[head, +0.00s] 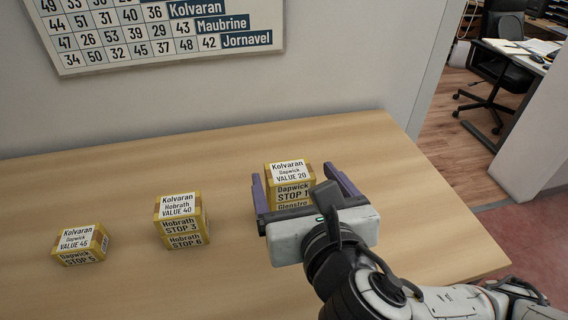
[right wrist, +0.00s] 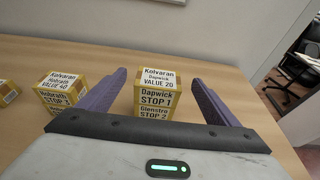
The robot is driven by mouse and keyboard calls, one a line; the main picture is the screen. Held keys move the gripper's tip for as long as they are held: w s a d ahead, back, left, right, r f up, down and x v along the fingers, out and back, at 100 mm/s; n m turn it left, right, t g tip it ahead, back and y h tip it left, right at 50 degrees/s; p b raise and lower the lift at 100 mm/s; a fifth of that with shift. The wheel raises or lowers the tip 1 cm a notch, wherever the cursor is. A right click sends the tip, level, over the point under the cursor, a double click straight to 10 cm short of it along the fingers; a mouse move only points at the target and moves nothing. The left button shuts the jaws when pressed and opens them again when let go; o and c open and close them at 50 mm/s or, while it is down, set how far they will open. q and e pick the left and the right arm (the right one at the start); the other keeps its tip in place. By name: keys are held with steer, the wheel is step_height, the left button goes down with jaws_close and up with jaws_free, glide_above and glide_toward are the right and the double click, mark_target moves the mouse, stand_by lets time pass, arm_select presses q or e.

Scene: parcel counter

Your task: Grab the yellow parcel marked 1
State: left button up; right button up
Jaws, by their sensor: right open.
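The yellow parcel marked STOP 1 (head: 291,190) sits on top of another yellow parcel, marked STOP 2 in the right wrist view (right wrist: 155,113). Its top label reads Kolvaran, Dapwick, VALUE 20. It also shows in the right wrist view (right wrist: 157,97). My right gripper (head: 293,173) is open, with one purple finger at each side of this stack. In the right wrist view a gap shows between the parcel and each finger. The gripper body hides the lower part of the stack in the head view. My left gripper is not in view.
On the wooden counter (head: 400,230), a STOP 3 parcel (head: 178,208) sits on a STOP 6 parcel (head: 184,240) left of the gripper. A wall with a number board (head: 160,55) stands behind. The counter's right part is clear.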

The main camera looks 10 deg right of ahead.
mark_target(285, 163)
steer(key=x, duration=0.3)
steer(key=shift+f, duration=0.1)
steer(key=x, duration=0.5)
steer(key=shift+w+f, duration=0.2)
steer(key=shift+f, duration=0.1)
steer(key=c, duration=1.2)
steer(key=shift+c, duration=0.2)
steer(key=shift+r, duration=0.1)
